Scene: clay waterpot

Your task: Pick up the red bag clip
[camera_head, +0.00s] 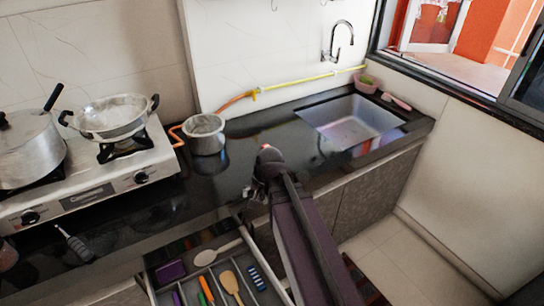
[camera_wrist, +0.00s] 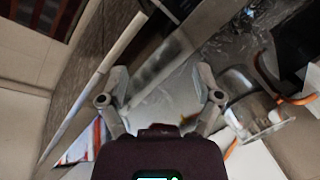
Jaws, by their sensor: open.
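I cannot make out a red bag clip for certain in either view. My gripper (camera_head: 253,188) is above the front edge of the black counter, just beyond the open drawer. In the wrist view my gripper (camera_wrist: 160,84) has its two fingers spread wide, with nothing visible between them. The arm covers part of the counter and the drawer's right side, so things there are hidden.
The open drawer (camera_head: 148,286) holds a wooden spoon (camera_head: 230,282), a blue item (camera_head: 256,278) and other utensils. A small pot (camera_head: 205,135) stands on the counter (camera_head: 235,165). The stove (camera_head: 95,190) is left, the sink (camera_head: 350,122) right.

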